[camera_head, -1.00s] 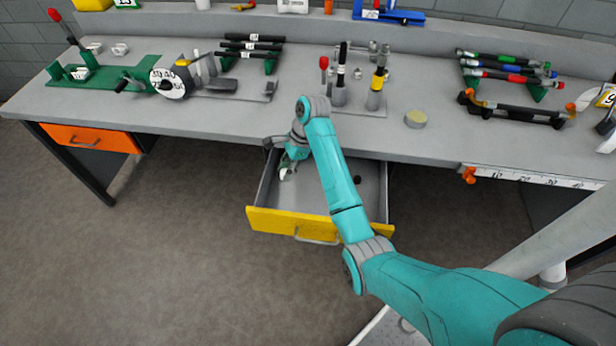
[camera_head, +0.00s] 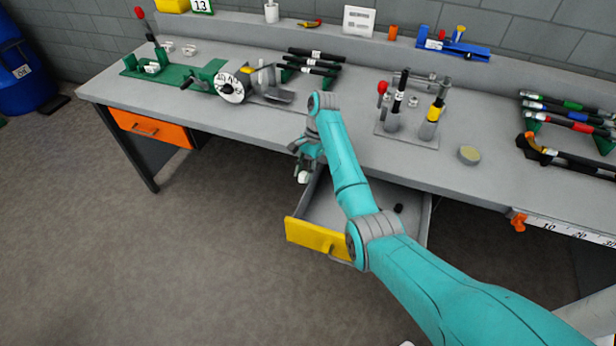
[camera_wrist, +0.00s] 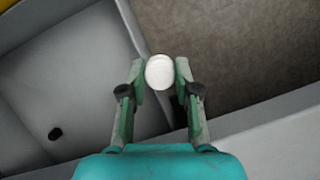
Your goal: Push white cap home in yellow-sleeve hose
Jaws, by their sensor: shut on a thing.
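The yellow-sleeve hose (camera_head: 437,108) stands upright in a grey holder at the right of a small plate on the bench. My gripper (camera_head: 303,172) is shut on a round white cap (camera_head: 303,178). It hangs low in front of the bench, by the left side of the open drawer. In the wrist view the white cap (camera_wrist: 160,72) sits between the two fingertips, with floor behind it. The cap's underside is hidden. The gripper is well apart from the hose, to its left and lower.
The open yellow-fronted drawer (camera_head: 310,236) holds a small black piece (camera_head: 398,208). A black hose with a white band (camera_head: 397,104) and a red-knobbed lever (camera_head: 382,90) stand left of the yellow-sleeve hose. A round tin (camera_head: 468,155) sits to the right. Racked hoses (camera_head: 565,112) lie further right.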

